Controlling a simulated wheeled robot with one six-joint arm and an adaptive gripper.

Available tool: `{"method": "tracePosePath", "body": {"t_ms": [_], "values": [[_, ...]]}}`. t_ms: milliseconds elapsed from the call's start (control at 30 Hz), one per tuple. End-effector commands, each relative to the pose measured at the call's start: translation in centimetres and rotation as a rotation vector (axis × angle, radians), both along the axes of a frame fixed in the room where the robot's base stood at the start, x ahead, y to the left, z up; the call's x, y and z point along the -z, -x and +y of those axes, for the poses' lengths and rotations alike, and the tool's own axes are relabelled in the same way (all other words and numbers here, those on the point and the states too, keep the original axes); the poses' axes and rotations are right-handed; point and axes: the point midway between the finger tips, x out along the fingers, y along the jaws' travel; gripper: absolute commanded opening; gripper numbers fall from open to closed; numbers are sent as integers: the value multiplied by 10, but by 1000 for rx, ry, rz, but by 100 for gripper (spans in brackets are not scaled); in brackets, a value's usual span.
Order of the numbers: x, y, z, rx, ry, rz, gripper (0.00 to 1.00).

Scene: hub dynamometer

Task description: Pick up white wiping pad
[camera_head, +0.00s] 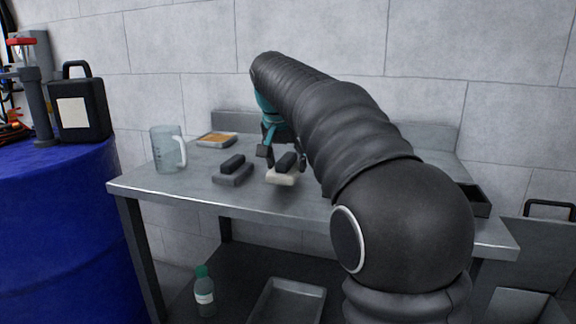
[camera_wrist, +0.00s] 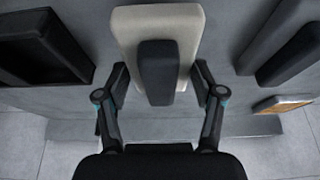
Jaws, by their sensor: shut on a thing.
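The white wiping pad (camera_head: 281,178) has a dark grip block on top and is over the middle of the metal table. In the wrist view the white pad (camera_wrist: 129,33) is at the top centre, with its dark handle (camera_wrist: 157,75) between my fingers. My gripper (camera_head: 283,157) is shut on the pad's dark handle from above. In the wrist view a fingertip (camera_wrist: 162,76) lies on either side of the handle. A shadow lies under the pad in the head view; I cannot tell how far it is off the table. My arm hides part of the table.
A grey pad with a dark handle (camera_head: 233,172) lies to the left of the white one. A clear jug (camera_head: 167,149) and a shallow tray with an orange-brown content (camera_head: 217,139) are further left and back. A dark open tray (camera_head: 478,198) is at the right. A blue drum (camera_head: 60,235) stands left.

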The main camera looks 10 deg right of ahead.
Motion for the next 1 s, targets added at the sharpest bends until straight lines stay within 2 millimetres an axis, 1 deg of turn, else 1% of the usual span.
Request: {"method": "tracePosePath", "body": {"t_ms": [33, 100, 167, 300, 500, 700, 1000], "values": [[-12, -1, 0, 1, 0, -2, 33], [-27, 1, -3, 2, 0, -4, 33], [-32, 9, -17, 6, 0, -4, 33], [-51, 26, -45, 5, -1, -4, 33], [-73, 45, -76, 5, -1, -3, 33], [-86, 56, -95, 3, 0, -1, 33], [-89, 60, -100, 1, 0, -1, 33]]}}
